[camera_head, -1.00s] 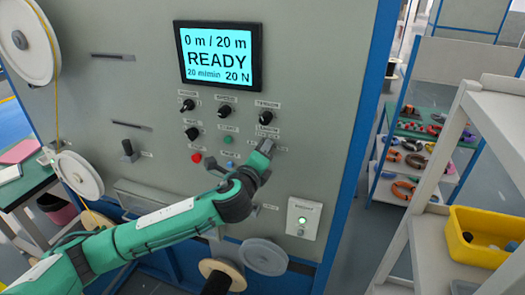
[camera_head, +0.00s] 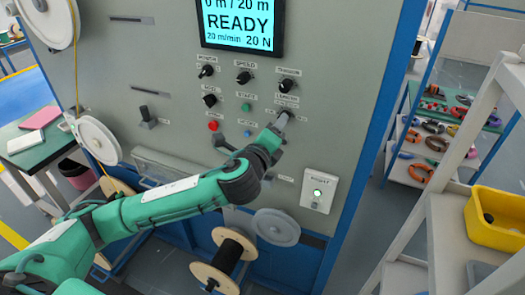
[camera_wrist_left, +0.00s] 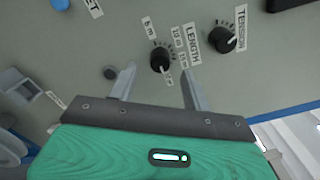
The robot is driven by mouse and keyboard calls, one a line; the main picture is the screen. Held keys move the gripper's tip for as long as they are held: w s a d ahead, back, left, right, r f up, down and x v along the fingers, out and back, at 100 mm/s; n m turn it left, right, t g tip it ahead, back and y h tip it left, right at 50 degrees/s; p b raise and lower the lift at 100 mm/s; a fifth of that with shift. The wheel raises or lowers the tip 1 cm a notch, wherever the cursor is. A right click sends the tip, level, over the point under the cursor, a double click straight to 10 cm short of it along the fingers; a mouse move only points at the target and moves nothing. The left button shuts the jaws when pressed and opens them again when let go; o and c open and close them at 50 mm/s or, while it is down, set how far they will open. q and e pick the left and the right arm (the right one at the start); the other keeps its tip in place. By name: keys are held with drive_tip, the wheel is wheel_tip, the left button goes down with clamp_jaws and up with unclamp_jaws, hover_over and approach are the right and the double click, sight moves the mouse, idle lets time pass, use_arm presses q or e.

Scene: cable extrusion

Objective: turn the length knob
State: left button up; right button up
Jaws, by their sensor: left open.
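The length knob (camera_head: 286,113) is a small black dial under its LENGTH label, in the right column of the grey panel (camera_head: 330,80). In the left wrist view the knob (camera_wrist_left: 160,59) shows between the two spread fingers of my left gripper (camera_wrist_left: 159,72), with marked settings around it. The left gripper (camera_head: 282,121) is open and right at the knob in the head view, partly covering it. I cannot tell whether the fingers touch it. The tension knob (camera_head: 288,84) is just above; it also shows in the wrist view (camera_wrist_left: 223,40). My right gripper is not in view.
The screen (camera_head: 240,22) reads READY, 20 m/min, 20 N. Other knobs, a red button (camera_head: 213,125), and green and blue buttons sit left of the gripper. A switch box with a green light (camera_head: 318,192) is below right. A shelf with a yellow bin (camera_head: 497,218) stands right.

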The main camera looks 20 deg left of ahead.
use_arm(q)
drive_tip(key=s+b, duration=0.2)
drive_tip(key=s, duration=0.7)
drive_tip(key=shift+s+a, duration=0.2)
drive_tip(key=shift+s, duration=0.1)
